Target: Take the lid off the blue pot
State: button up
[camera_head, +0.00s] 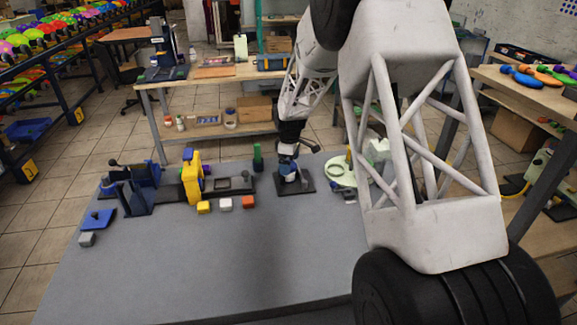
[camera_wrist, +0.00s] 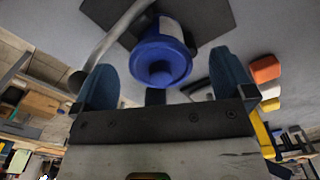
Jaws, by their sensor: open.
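The blue pot (camera_head: 289,171) stands on a dark square plate (camera_head: 304,186) towards the back of the grey table, partly hidden by my gripper. In the wrist view the pot's blue lid (camera_wrist: 160,62), with a round knob, faces the camera. The lid sits on the pot; a pale patch shows on the pot's side. My gripper (camera_head: 289,153) is above the pot. In the wrist view its two blue fingers (camera_wrist: 164,80) are wide apart, one on either side of the lid, with gaps between. It holds nothing.
A curved metal tube (camera_wrist: 107,45) passes close to the left finger in the wrist view. A yellow machine (camera_head: 191,177) and orange, white and yellow blocks (camera_head: 226,204) stand left of the pot. A pale green disc (camera_head: 340,170) lies to the right. The table's front is clear.

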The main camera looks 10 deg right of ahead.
jog(key=shift+c, duration=0.3)
jog(key=c, duration=0.9)
jog(key=shift+r, duration=0.15)
jog(key=shift+c, duration=0.2)
jog(key=shift+r, duration=0.85)
jog(key=shift+s+r, duration=0.2)
jog(key=shift+r, duration=0.65)
jog(key=s+r, duration=0.1)
jog(key=s, duration=1.4)
jog(key=shift+s+r, duration=0.15)
jog(key=shift+s, duration=0.15)
